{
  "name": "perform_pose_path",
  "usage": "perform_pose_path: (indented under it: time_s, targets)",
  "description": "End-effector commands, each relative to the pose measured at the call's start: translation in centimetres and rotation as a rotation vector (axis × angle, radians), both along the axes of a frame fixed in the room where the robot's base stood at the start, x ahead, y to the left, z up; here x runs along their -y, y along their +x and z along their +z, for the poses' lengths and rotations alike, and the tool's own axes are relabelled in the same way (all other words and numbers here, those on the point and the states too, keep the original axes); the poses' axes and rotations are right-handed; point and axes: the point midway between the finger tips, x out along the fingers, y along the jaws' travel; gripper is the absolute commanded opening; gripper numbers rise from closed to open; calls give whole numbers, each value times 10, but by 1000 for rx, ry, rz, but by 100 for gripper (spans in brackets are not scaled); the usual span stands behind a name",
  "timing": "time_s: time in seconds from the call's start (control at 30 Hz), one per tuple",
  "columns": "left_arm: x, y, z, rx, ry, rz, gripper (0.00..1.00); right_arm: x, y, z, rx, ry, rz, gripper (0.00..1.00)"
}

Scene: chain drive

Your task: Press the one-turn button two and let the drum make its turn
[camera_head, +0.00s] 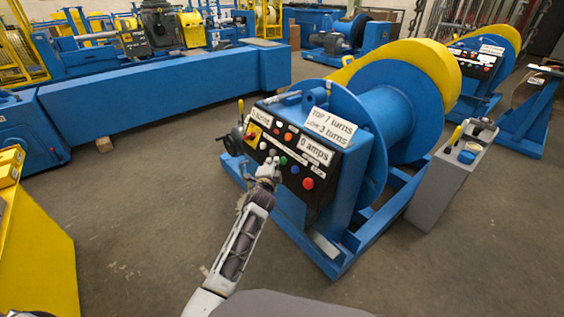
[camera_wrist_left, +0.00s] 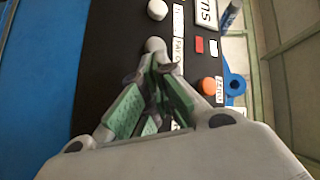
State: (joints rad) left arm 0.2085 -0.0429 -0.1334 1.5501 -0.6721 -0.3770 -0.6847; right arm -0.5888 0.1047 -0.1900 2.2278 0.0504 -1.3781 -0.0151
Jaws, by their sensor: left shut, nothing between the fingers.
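The blue drum (camera_head: 388,122) stands in a blue frame, with a black control panel (camera_head: 322,190) facing me. The panel has white, green and red buttons in a row below small orange ones. My left gripper (camera_head: 268,167) is shut and empty, at the panel's button row. In the left wrist view the closed fingertips (camera_wrist_left: 157,66) are right at a pale round button (camera_wrist_left: 155,44); I cannot tell whether they touch it. A second white button (camera_wrist_left: 157,10) lies beyond. The button labels are too small to read for sure. My right gripper is not in view.
A grey pedestal (camera_head: 437,190) with a yellow lever stands to the right. A long blue beam machine (camera_head: 165,92) is behind left. Open floor lies left of the drum frame.

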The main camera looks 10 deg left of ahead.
Motion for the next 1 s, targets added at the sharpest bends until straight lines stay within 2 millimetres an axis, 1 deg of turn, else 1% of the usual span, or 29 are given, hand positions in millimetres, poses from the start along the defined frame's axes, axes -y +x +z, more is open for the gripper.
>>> perform_pose_path:
  time_s: [0.53,1.0]
  targets:
    - [0,0,0,0,0,0,0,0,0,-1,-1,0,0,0]
    - [5,6,-3,1,1,0,0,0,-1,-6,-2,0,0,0]
